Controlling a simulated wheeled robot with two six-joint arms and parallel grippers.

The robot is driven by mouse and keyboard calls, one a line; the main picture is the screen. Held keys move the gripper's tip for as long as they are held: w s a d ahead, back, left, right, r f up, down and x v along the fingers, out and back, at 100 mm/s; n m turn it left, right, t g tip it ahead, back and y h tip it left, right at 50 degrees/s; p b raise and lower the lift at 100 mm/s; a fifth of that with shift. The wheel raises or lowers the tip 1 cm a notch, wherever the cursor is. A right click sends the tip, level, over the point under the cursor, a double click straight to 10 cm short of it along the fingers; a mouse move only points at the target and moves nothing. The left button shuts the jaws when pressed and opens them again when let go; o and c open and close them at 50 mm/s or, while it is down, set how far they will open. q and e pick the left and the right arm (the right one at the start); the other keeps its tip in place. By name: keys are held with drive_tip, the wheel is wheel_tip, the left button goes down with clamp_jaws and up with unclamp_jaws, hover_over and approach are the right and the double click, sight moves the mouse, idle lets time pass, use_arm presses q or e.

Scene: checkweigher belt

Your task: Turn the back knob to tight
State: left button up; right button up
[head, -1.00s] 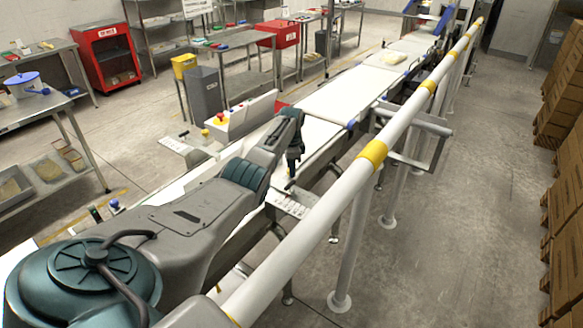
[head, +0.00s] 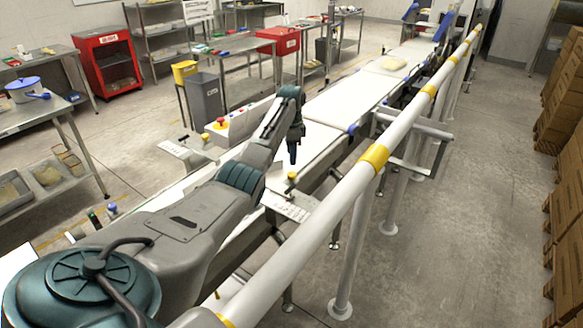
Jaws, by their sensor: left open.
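My left gripper (head: 293,160) hangs pointing down over the near side of the belt, just above a small yellow knob (head: 292,176). It looks apart from the knob and holds nothing that I can see. The knob stands by a white marked plate (head: 287,208); the plate's marks are too small to read. Another yellow knob (head: 205,136) shows on the far side of the belt, by a similar plate (head: 186,151). I cannot tell either knob's setting. My right gripper is not in view.
A control box (head: 240,118) stands on the far side. A white rail with yellow bands (head: 333,203) runs along the near side.

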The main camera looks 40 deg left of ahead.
use_arm(q)
drive_tip(key=shift+r+b, duration=0.3)
drive_tip(key=shift+r, duration=1.2)
